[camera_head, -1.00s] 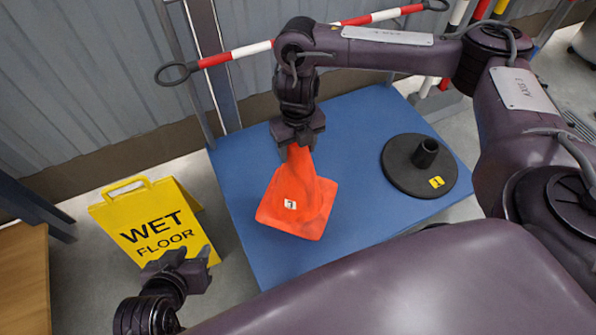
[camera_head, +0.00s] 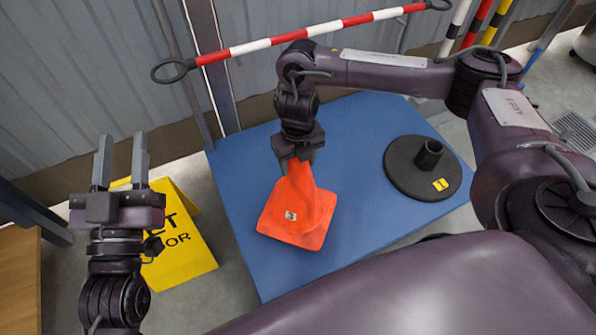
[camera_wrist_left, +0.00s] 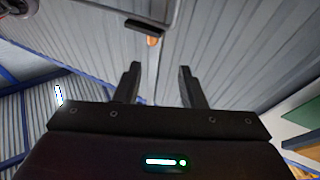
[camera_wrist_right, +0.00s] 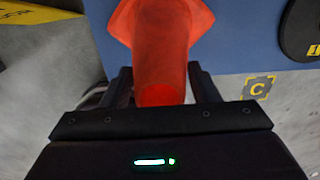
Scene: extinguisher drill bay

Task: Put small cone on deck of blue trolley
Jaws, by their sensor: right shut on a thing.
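The small orange cone (camera_head: 300,212) is over the blue trolley deck (camera_head: 350,130), its square base toward me. I cannot tell for sure whether its base touches the deck. My right gripper (camera_head: 298,160) is shut on the cone's narrow top end; the right wrist view also shows the cone (camera_wrist_right: 160,40) between the fingers (camera_wrist_right: 158,88). My left gripper (camera_head: 121,165) is open and empty, raised in front of the yellow sign; its spread fingers (camera_wrist_left: 158,85) show in the left wrist view.
A black round base with a socket (camera_head: 408,175) stands on the deck's right side. A yellow wet floor sign (camera_head: 180,245) stands on the floor left of the trolley. A red-and-white bar (camera_head: 300,36) runs along the wall behind. The deck's near left part is clear.

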